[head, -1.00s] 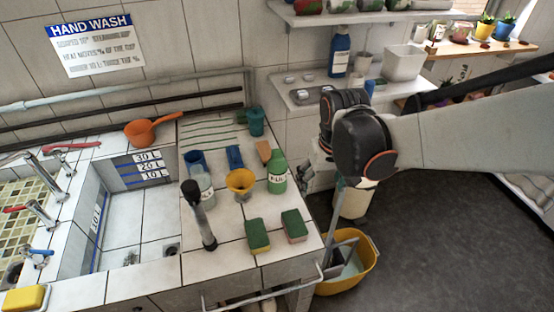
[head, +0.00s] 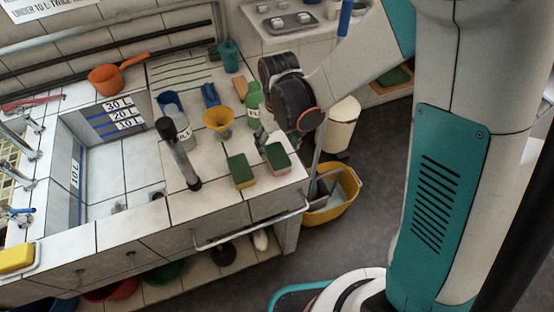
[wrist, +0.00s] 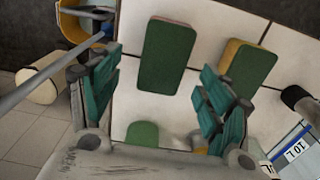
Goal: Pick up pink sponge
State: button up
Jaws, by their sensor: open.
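The pink sponge (head: 278,158), with a green top and pinkish side, lies on the tiled counter near its right front corner. In the wrist view its green face (wrist: 167,55) shows, lying ahead between the teal fingers. My gripper (wrist: 158,70) is open and empty, with a finger on either side of the picture. In the head view my gripper (head: 264,141) is just behind the sponge, by the green bottle; its fingers are partly hidden. I cannot tell its height above the counter.
A green and yellow sponge (head: 241,170) lies left of the pink one. A green bottle (head: 253,108), a yellow funnel (head: 217,120) and a dark upright tap (head: 178,155) stand close. A yellow bucket (head: 335,195) is on the floor right of the counter.

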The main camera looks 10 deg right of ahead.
aim_at(277, 155)
jog(key=shift+s+a+f+b, duration=0.1)
jog(key=shift+f+b, duration=0.55)
jog(key=shift+f, duration=0.75)
jog(key=shift+s+a+f+b, duration=0.1)
jog(key=shift+f+b, duration=0.55)
jog(key=shift+f, duration=0.7)
jog(key=shift+r, duration=0.1)
jog(key=shift+c, duration=0.3)
jog(key=c, duration=0.8)
